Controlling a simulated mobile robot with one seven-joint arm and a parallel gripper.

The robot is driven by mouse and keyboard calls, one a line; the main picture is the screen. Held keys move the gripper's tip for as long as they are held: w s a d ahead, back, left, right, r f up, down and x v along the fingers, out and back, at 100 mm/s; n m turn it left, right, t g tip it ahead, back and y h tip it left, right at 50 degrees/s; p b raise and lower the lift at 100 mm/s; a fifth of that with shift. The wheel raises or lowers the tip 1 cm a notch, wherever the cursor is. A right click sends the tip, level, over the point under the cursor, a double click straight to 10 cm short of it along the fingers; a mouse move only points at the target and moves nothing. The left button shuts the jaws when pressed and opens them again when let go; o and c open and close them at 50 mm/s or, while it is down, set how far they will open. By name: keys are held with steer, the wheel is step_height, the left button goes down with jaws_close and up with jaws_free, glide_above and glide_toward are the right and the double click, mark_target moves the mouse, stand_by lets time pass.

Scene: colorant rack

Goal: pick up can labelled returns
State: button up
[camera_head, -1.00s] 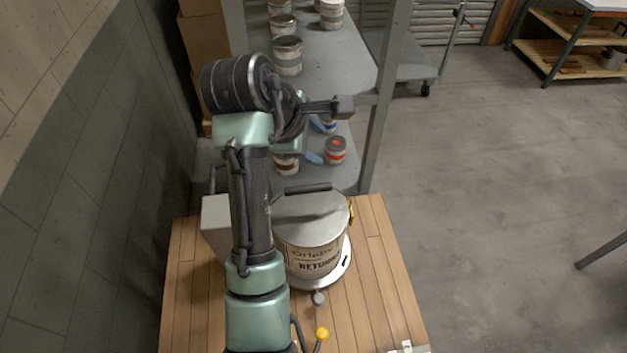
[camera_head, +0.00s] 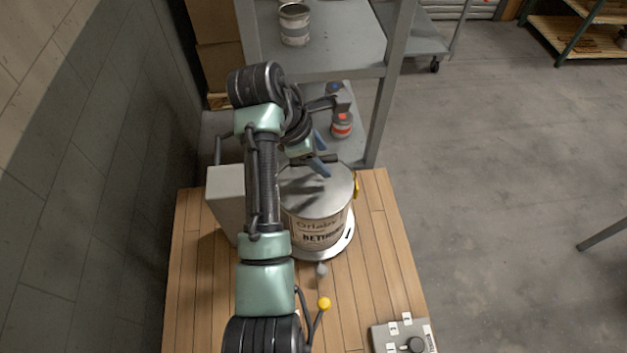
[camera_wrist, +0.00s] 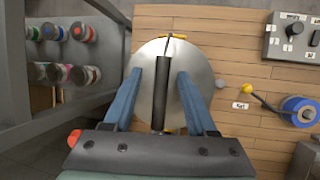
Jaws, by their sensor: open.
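The large can labelled returns (camera_head: 318,222) stands upright on a round white plate (camera_head: 338,246) on a wooden bench. Its front label is partly legible, and my arm covers its left side. Its round grey lid also shows in the wrist view (camera_wrist: 203,76). A dark handle grip (camera_wrist: 160,98) on a thin wire rises over the lid. My gripper (camera_head: 326,161) is open above the lid, with its blue fingers pointing down. In the wrist view the fingers (camera_wrist: 160,73) stand on either side of the grip, apart from it.
A grey box (camera_head: 225,200) stands close left of the can. A grey shelf rack (camera_head: 365,120) with cans is just behind. A yellow-knobbed lever (camera_head: 324,303) and a control box (camera_head: 402,336) are in front. The bench right of the can is mostly clear.

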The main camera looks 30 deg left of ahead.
mark_target(327, 165)
steer(key=shift+p+x, duration=0.6)
steer(key=shift+x, duration=1.65)
steer(key=shift+s+a, duration=0.1)
steer(key=shift+s, duration=0.1)
steer(key=shift+c, duration=0.2)
jaws_close()
steer(key=shift+w+r, duration=0.1)
